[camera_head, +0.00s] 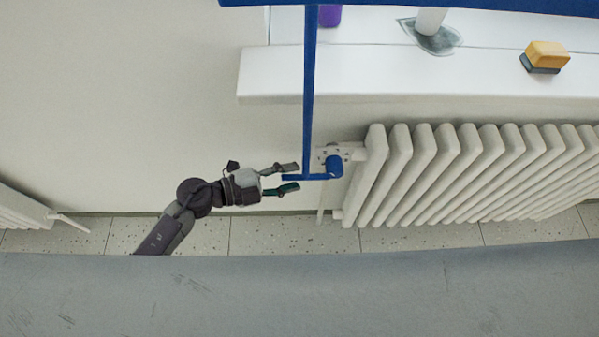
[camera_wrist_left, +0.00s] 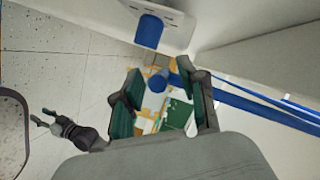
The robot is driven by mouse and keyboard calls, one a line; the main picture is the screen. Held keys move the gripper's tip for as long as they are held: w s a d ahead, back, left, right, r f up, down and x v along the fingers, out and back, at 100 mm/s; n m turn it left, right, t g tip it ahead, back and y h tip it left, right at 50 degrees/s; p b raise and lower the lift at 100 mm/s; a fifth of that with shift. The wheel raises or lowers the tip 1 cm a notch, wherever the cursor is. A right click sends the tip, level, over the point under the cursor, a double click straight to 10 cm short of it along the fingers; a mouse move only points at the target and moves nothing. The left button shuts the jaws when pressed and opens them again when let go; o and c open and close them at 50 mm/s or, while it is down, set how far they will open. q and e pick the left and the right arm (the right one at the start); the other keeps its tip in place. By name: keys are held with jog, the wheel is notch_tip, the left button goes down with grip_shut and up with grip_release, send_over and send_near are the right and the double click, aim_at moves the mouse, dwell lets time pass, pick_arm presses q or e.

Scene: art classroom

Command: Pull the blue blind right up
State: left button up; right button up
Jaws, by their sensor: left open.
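The blue blind (camera_head: 420,5) shows only as its bottom edge along the top of the head view. In the left wrist view, blue handle parts (camera_wrist_left: 158,82) show at the open green fingers, and the bar (camera_wrist_left: 265,108) runs off right. Whether the fingers touch the handle, I cannot tell. A second small gripper (camera_wrist_left: 42,120), apparently my right, shows at the left there; its fingers are too small to judge.
A grey surface (camera_head: 300,295) crosses the front. The wall left is clear.

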pick_arm(q)
jog(key=shift+x, duration=1.4)
jog(key=shift+c, duration=0.3)
grip_shut()
